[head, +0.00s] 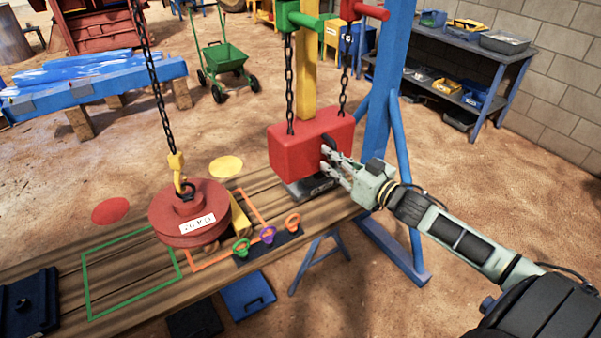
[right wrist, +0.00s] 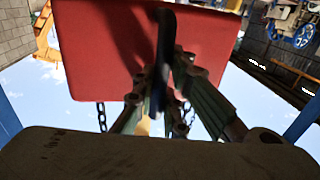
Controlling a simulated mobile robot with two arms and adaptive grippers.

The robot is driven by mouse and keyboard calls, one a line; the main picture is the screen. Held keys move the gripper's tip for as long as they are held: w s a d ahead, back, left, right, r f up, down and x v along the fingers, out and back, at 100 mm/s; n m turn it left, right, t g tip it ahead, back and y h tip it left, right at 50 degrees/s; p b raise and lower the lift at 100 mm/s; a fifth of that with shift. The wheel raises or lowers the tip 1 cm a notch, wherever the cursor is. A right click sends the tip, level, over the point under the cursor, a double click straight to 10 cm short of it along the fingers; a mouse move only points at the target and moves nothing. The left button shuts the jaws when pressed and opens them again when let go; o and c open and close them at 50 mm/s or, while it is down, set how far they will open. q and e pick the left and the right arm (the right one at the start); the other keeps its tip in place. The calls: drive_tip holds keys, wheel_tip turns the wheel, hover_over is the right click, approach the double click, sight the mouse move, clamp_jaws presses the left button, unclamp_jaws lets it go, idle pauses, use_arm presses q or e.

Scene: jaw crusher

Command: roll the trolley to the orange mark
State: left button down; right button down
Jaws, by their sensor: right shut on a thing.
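A red block (head: 311,142) with two chains running up from it is at the right end of the wooden bench; it also shows in the right wrist view (right wrist: 105,50). My right gripper (head: 326,160) is shut on a dark handle (right wrist: 165,60) at the block's side. A round red weight (head: 188,211) hangs by a yellow hook (head: 179,175) and a chain. The weight is above the bench, near the orange outline (head: 208,263), and hides part of it. I cannot tell for certain which part is the trolley. My left gripper is not in view.
A green outline (head: 130,231) lies left of the orange one. Green, purple and orange rings (head: 268,235) stand on the bench's front edge. A blue post (head: 385,100) rises right of the red block. A green cart (head: 223,58) stands behind on open floor.

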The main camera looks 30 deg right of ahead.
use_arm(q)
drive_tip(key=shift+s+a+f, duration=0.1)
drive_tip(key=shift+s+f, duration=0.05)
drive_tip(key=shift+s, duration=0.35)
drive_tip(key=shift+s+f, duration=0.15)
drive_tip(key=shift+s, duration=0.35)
use_arm(e)
drive_tip(key=d, duration=0.4)
drive_tip(key=shift+d+f, duration=0.2)
drive_tip(key=shift+d, duration=0.05)
